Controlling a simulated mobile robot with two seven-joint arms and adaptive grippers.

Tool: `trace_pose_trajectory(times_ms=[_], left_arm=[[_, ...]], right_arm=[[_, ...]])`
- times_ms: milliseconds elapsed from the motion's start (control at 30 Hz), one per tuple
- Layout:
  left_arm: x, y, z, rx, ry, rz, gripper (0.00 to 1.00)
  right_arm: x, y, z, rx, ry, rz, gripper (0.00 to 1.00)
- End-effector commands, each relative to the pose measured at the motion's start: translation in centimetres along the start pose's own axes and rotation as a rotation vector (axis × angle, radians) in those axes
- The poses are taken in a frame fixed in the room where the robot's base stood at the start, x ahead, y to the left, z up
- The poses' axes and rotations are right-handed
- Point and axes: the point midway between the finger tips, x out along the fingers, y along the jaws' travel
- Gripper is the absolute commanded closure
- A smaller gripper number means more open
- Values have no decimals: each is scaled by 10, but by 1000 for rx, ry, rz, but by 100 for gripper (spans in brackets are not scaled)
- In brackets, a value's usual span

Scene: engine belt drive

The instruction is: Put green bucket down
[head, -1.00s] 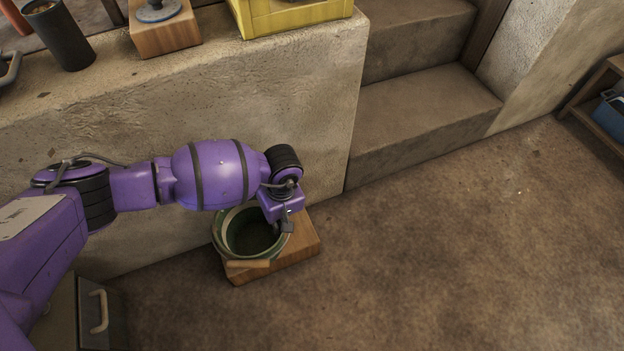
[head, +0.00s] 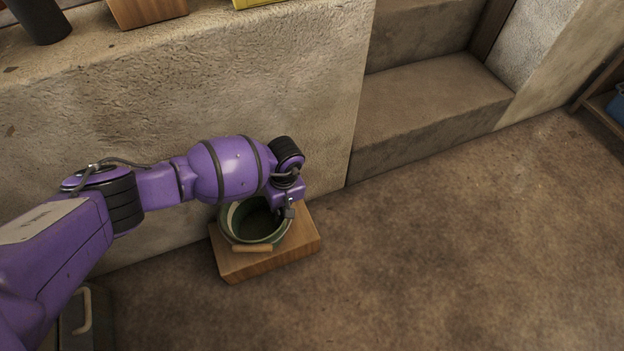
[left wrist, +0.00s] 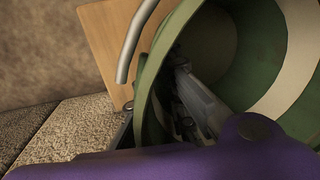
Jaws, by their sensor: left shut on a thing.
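The green bucket (head: 257,224) with a pale band is over a wooden block (head: 262,262) on the floor beside the wall. It looks upright; whether its base touches the block I cannot tell. Its wooden handle grip (head: 252,248) hangs at the near side. My left gripper (head: 289,212) is at the bucket's right rim, shut on it. In the left wrist view the fingers (left wrist: 180,105) straddle the rim of the bucket (left wrist: 155,85), one finger inside it. The wooden block (left wrist: 100,35) shows behind. My right gripper is not in view.
A rough wall (head: 200,90) stands right behind the bucket. Stone steps (head: 430,110) rise at the back right, and a shelf (head: 604,95) is at the far right. The floor (head: 450,260) to the right is clear. A grey cabinet with a handle (head: 82,312) is at lower left.

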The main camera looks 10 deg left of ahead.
Motion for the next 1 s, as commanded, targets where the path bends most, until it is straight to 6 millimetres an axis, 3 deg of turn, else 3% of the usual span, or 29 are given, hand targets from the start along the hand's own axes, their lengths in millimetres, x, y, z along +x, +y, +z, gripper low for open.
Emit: trace_pose_trajectory(times_ms=[100,133,267,633,767,1000], left_arm=[[2,0,0,0,0,-1,100],[3,0,0,0,-1,-2,89],[2,-1,0,0,-1,-2,72],[-2,-1,1,-1,-1,-1,71],[-20,-1,0,0,2,0,71],[-74,0,-1,0,3,3,71]], right_arm=[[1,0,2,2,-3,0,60],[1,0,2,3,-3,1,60],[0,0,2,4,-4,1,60],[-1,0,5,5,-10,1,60],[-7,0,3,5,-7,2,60],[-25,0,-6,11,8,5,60]])
